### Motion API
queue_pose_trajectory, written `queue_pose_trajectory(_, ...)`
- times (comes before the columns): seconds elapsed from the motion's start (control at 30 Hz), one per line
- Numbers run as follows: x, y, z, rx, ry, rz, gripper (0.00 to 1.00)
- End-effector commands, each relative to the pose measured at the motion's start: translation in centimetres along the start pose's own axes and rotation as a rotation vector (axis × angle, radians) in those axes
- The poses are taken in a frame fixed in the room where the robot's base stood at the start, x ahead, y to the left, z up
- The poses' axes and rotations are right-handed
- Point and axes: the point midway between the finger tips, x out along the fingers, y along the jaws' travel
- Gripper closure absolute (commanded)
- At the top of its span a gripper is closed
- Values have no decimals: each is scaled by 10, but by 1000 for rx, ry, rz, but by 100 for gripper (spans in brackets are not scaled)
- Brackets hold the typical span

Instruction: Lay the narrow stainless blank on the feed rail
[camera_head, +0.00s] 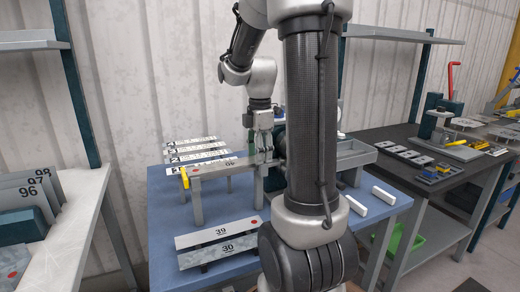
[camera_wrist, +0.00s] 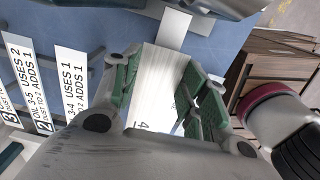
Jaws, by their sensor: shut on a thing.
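My gripper (camera_head: 264,156) is over the blue table, pointing down at the bender. In the wrist view its green-padded fingers (camera_wrist: 160,88) are shut on a pale brushed-metal blank (camera_wrist: 158,72), with part of a "4" showing near the palm. The blank's right part is hidden behind my gripper and arm.
Blanks 39 (camera_head: 218,232) and 30 (camera_head: 218,251) lie on a rack at the front. White lettered strips (camera_head: 190,147) stand behind the rail. A yellow piece (camera_head: 184,178) is at the rail's left end. Two white bars (camera_head: 383,195) lie at the right. My arm covers the table's middle.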

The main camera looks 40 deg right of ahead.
Motion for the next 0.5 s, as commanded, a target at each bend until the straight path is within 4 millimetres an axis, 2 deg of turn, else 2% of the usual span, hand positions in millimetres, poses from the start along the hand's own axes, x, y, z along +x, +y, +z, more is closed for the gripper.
queue_pose_trajectory(0.03, 10, -4, -1, 3, 5, -19, 91)
queue_pose_trajectory(0.1, 12, -5, -1, 3, 6, -21, 91)
queue_pose_trajectory(0.5, 14, -5, -2, 5, 8, -20, 91)
